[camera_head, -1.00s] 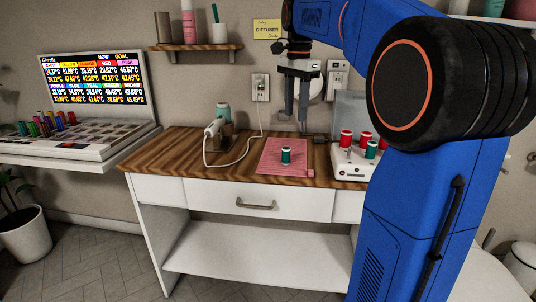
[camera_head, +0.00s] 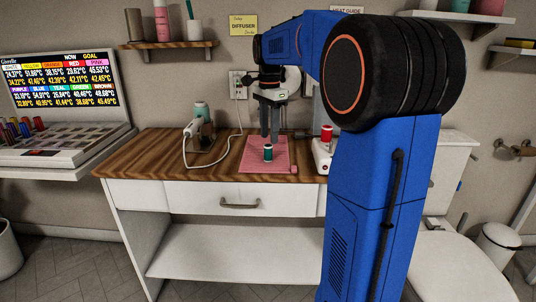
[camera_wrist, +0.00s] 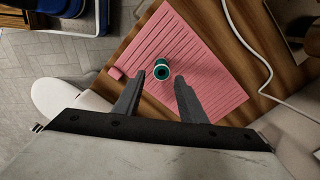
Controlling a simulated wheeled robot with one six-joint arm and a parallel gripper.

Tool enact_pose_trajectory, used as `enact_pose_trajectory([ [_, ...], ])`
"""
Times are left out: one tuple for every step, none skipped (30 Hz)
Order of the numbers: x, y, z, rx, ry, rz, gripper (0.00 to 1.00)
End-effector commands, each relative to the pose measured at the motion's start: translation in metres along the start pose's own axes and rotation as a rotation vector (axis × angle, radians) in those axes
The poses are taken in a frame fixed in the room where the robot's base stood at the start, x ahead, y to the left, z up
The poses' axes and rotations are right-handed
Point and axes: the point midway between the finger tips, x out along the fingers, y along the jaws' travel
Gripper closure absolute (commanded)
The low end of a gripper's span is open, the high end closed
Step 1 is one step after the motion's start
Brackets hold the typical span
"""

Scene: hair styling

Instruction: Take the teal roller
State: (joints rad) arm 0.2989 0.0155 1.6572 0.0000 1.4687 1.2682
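The teal roller (camera_head: 268,153) stands upright on the pink mat (camera_head: 247,164) on the wooden counter. In the wrist view the teal roller (camera_wrist: 162,70) shows from above as a teal ring with a dark centre. My gripper (camera_head: 270,138) is above the mat, behind or over the roller in the head view. In the wrist view my gripper (camera_wrist: 168,76) has its two fingers apart with nothing held between them. The roller lies close to the left fingertip, near the opening. I cannot tell the height left between fingertips and roller.
A white heater (camera_head: 322,153) with a red roller on it stands right of the mat, partly hidden by my arm. A hair dryer (camera_head: 196,125) with a white cord is left. A display and roller tray (camera_head: 60,148) sit further left.

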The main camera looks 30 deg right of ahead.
Motion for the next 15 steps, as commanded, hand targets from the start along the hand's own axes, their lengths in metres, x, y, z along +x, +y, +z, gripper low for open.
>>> enact_pose_trajectory([
  [0.005, 0.000, 0.000, 0.000, 0.000, 0.001, 0.62],
  [0.007, 0.000, 0.000, 0.000, 0.000, 0.001, 0.62],
  [0.009, 0.000, 0.000, 0.000, 0.000, 0.001, 0.62],
  [0.011, 0.000, 0.000, 0.000, 0.000, 0.001, 0.62],
  [0.012, 0.000, 0.000, 0.000, 0.000, 0.000, 0.62],
  [0.014, 0.000, 0.000, 0.000, 0.000, 0.000, 0.62],
  [0.016, 0.000, 0.000, 0.000, 0.000, 0.001, 0.62],
  [0.018, 0.000, 0.001, 0.000, 0.000, 0.001, 0.62],
  [0.022, 0.000, 0.001, -0.001, -0.001, 0.002, 0.62],
  [0.026, 0.000, 0.001, -0.001, -0.001, 0.002, 0.62],
  [0.031, 0.000, 0.002, -0.001, -0.001, 0.002, 0.62],
  [0.037, 0.000, 0.002, -0.001, -0.001, 0.003, 0.62],
  [0.041, 0.000, 0.002, -0.001, -0.001, 0.003, 0.62],
  [0.045, -0.001, 0.003, -0.001, -0.001, 0.002, 0.62],
  [0.050, -0.001, 0.003, -0.001, -0.001, 0.002, 0.62],
])
